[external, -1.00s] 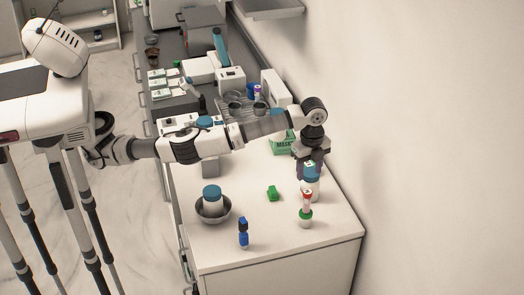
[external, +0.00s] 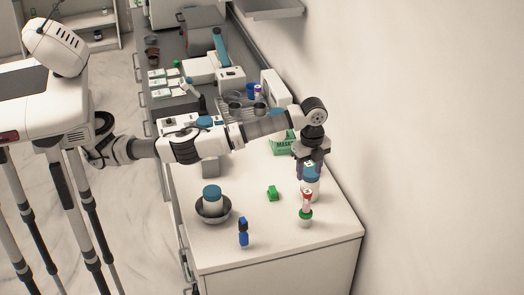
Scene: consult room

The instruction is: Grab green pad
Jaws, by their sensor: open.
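A small green pad (external: 272,193) lies on the white counter, near the middle of its near part. My gripper (external: 309,170) points down to the right of the pad and further back. It is open, at the blue-topped white bottle (external: 312,188). The fingers overlap the bottle's top in this view, and I cannot tell whether they touch it. The pad is apart from the gripper and in plain sight.
A metal bowl (external: 226,213) with a blue-lidded jar (external: 212,197) stands left of the pad. A blue bottle (external: 243,233) and a red-capped tube (external: 306,205) stand nearer the front edge. A green mask box (external: 283,145) is behind. The wall is close on the right.

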